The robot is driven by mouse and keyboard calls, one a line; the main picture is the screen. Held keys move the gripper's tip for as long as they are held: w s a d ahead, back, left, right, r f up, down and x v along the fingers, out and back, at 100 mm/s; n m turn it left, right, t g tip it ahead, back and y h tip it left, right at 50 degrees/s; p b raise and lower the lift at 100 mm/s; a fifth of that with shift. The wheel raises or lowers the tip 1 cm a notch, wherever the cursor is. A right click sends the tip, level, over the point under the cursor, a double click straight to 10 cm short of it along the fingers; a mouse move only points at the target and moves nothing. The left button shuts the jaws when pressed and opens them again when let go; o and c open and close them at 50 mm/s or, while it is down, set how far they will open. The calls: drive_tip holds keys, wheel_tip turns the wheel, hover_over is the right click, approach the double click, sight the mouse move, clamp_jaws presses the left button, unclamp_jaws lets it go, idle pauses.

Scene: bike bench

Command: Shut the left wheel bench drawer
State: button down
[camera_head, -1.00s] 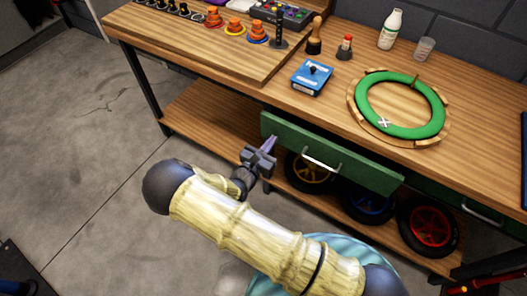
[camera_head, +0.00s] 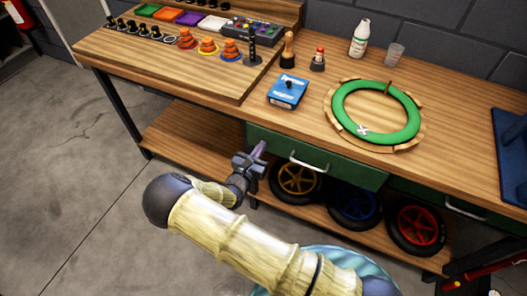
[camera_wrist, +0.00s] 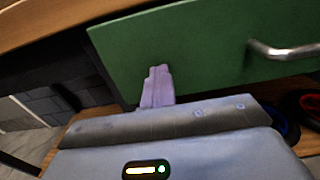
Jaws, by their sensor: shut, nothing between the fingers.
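The left wheel bench drawer (camera_head: 275,143) has a green front with a silver handle (camera_head: 309,164). Its front sits close under the bench edge, with no open interior showing; I cannot tell whether it is fully flush. In the wrist view the green front (camera_wrist: 205,45) fills the upper part, with the handle (camera_wrist: 283,50) at right. My gripper (camera_head: 260,149) is shut and empty, left of the handle. Its purple fingertips (camera_wrist: 158,84) are at the lower left part of the front, touching or very near it.
The wooden bench top (camera_head: 240,115) overhangs the drawer. Below, wheels with yellow (camera_head: 297,178), blue (camera_head: 355,203) and red (camera_head: 417,224) hubs stand on the lower shelf. A second green drawer (camera_head: 420,194) is at right. The floor at left is clear.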

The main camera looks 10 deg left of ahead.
sight(266, 139)
drive_tip(key=x, duration=0.4)
drive_tip(key=shift+w, duration=0.3)
drive_tip(key=shift+w+d+r, duration=0.15)
drive_tip(key=shift+w+r, duration=0.05)
drive_tip(key=shift+s+p, duration=0.3)
drive_tip(key=shift+p, duration=0.05)
drive_tip(key=v, duration=1.4)
drive_tip(key=shift+f, duration=0.15)
